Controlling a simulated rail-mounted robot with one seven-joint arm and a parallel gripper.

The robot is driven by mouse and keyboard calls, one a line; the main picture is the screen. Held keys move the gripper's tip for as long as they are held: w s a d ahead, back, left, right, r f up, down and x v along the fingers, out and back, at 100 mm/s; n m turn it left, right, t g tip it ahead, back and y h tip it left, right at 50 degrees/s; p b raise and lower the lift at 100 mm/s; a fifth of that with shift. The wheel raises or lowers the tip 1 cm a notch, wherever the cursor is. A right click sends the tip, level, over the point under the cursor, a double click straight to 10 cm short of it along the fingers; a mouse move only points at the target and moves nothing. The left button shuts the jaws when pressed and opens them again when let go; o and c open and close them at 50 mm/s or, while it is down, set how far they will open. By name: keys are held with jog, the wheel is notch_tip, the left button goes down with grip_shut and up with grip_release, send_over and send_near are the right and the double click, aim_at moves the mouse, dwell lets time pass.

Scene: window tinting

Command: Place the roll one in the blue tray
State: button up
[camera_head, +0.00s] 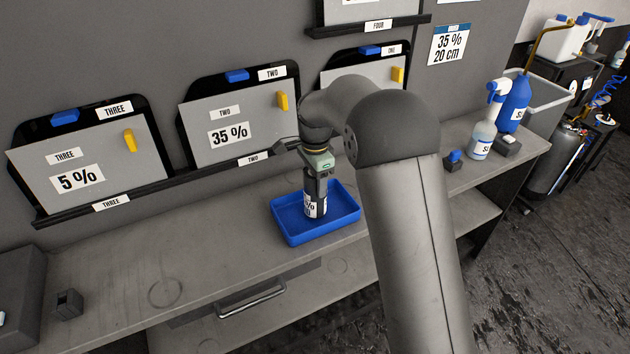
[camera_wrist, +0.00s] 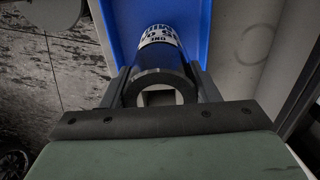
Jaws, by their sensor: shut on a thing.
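The blue tray (camera_head: 285,232) sits on the grey workbench, and its blue floor also shows in the wrist view (camera_wrist: 122,22). My gripper (camera_head: 318,188) points down over the tray, shut on a dark roll with a white label (camera_head: 316,207). In the wrist view the roll (camera_wrist: 165,65) sits between the two fingers (camera_wrist: 162,88), its hollow end facing the camera. The label there reads "ONE". The roll is upright, within the tray's outline. I cannot tell whether its lower end touches the tray floor.
Tint sheets on holders marked THREE (camera_head: 88,165) and TWO (camera_head: 240,122) lean on the wall behind the tray. Spray bottles (camera_head: 485,132) stand at the bench's right end. The bench (camera_head: 130,265) left of the tray is mostly clear.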

jog(key=shift+f, duration=0.5)
jog(key=shift+f, duration=0.2)
jog(key=o, duration=1.3)
jog(key=shift+r, duration=0.15)
